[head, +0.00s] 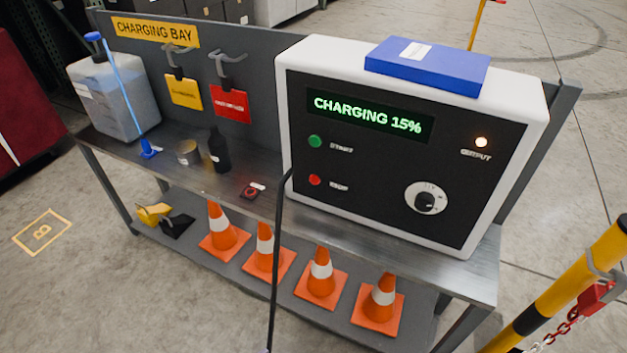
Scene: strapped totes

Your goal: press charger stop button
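The charger (360,185) is a white box with a black front panel, standing on the right part of a metal bench. Its display (368,116) reads "CHARGING 15%" in green. On the panel's left side a green button (315,141) sits above a red button (315,180). The small labels beside them are blurred; the lower one, beside the red button, seems to be the stop label. Neither of my grippers shows in the head view.
A black cable (277,260) hangs from the charger's left edge past the bench front. A blue binder (427,66) lies on top. A jug (113,97), bottle (218,149) and tin (188,152) stand at left. A striped post (560,290) stands at right.

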